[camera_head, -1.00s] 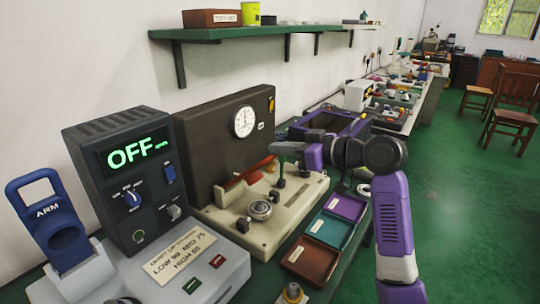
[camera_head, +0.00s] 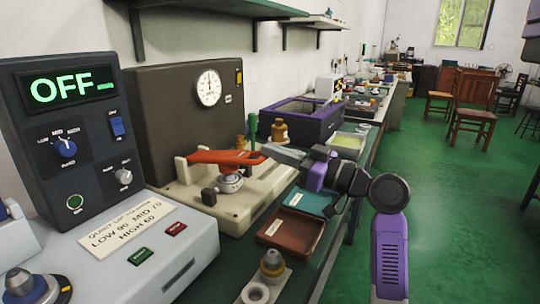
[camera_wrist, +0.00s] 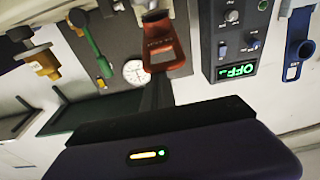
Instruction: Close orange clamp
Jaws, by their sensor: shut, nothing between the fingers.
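The orange clamp (camera_head: 222,157) sits on the beige base of the test rig. Its long arm lies nearly level above a round silver spindle part (camera_head: 230,182), which it partly covers. My gripper (camera_head: 266,150) is shut and empty, with its tip at the clamp's free right end; touching or just apart, I cannot tell. In the wrist view the orange clamp's looped handle (camera_wrist: 165,48) is just beyond my dark finger tips (camera_wrist: 155,88). The fingers hide part of what lies behind.
A green-handled lever (camera_head: 253,128) and a brass-coloured part (camera_head: 279,131) stand behind my gripper. A control box (camera_head: 75,130) reads OFF at left. Brown (camera_head: 290,232) and teal (camera_head: 312,202) trays lie in front. A stepped part (camera_head: 271,264) stands at the front edge.

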